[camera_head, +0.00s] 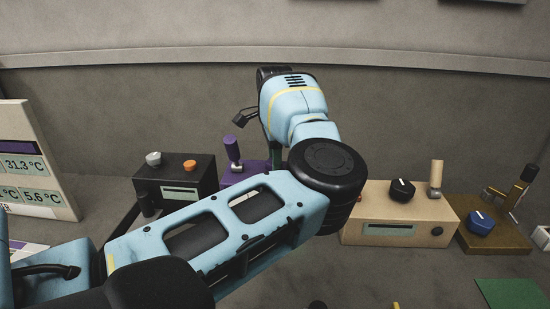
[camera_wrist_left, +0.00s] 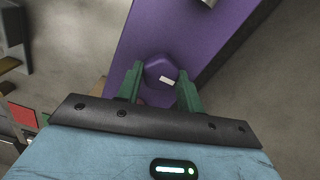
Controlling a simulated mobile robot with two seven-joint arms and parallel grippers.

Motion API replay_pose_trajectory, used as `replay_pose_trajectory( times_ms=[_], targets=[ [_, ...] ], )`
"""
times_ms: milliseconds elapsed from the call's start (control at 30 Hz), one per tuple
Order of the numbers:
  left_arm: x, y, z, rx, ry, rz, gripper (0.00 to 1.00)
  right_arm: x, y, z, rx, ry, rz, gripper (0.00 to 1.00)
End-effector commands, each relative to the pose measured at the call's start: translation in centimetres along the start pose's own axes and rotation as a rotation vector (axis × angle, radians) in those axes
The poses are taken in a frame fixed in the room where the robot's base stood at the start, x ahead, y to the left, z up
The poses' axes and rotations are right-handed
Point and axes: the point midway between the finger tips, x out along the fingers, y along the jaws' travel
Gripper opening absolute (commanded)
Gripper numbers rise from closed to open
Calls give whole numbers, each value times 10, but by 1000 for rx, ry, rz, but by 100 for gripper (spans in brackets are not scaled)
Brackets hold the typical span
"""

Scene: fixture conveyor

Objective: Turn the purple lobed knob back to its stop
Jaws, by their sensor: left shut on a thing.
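The purple lobed knob (camera_wrist_left: 158,72) shows in the left wrist view, with a pale mark on its top. It sits on a purple box (camera_wrist_left: 200,27). My left gripper (camera_wrist_left: 160,88) has its green fingers on either side of the knob and is shut on it. In the head view my left arm hides the knob and most of the purple box (camera_head: 237,177). A purple-handled lever (camera_head: 232,150) stands up from the box's left part. My right gripper is not in view.
A black box (camera_head: 172,195) with a grey and an orange knob stands left of the purple box. A beige box (camera_head: 392,222) with a black knob stands to the right, then a brown box (camera_head: 495,235) with a blue knob. A display panel (camera_head: 35,160) stands far left.

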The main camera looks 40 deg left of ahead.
Motion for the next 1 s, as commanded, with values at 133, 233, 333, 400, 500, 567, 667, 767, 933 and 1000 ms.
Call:
replay_pose_trajectory(
  times_ms=[133,233,333,400,500,567,667,767,933,1000],
  targets=[
    [0,0,1,-4,-1,1,14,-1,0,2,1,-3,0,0],
    [0,0,1,-4,-1,1,41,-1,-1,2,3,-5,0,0],
    [0,0,0,-3,0,1,54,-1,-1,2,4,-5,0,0],
    [0,0,0,-2,0,1,59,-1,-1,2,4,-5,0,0],
    [0,0,0,-2,0,1,59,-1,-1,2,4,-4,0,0],
    [0,0,0,-1,0,1,59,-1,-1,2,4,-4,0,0],
    [-1,0,0,-1,0,0,59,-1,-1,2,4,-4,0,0],
    [-8,0,0,-1,1,-1,59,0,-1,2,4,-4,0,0],
    [-32,-1,0,-1,2,-2,59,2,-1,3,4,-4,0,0],
    [-44,-1,0,0,2,-1,59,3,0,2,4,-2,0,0]
  ],
)
